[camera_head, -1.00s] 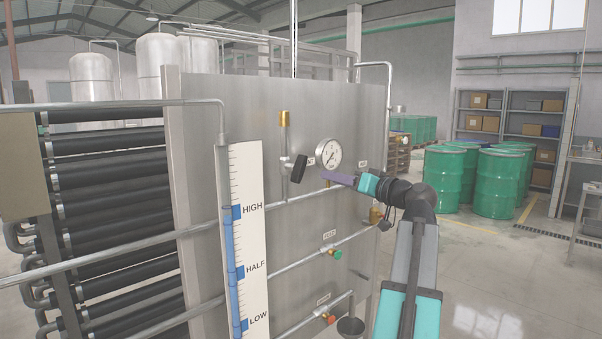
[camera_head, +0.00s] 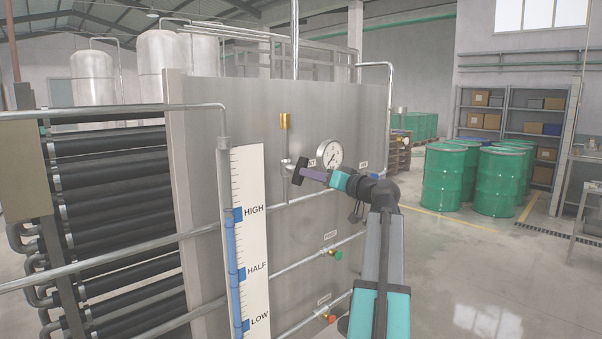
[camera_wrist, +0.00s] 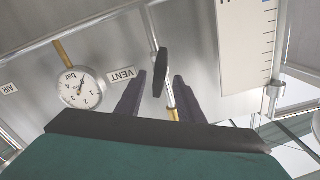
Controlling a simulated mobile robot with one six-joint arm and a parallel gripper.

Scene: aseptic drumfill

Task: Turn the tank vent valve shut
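The vent valve has a black lever handle (camera_head: 300,172) on a thin vertical pipe with a brass fitting (camera_head: 285,121) above, on the steel tank's front. In the head view the lever stands tilted. My gripper (camera_head: 308,173) reaches it from the right, its purple fingers overlapping the lever. In the wrist view the black lever (camera_wrist: 159,76) shows between the two spread fingertips, with a gap on each side. My gripper is open, and no contact shows. The VENT label (camera_wrist: 122,75) is beside it.
A pressure gauge (camera_head: 329,155) sits just right of the vent valve. A level scale (camera_head: 248,240) and sight tube stand at left. Lower valves have green (camera_head: 339,255) and red (camera_head: 331,319) handles. Green drums (camera_head: 444,178) stand on the open floor at right.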

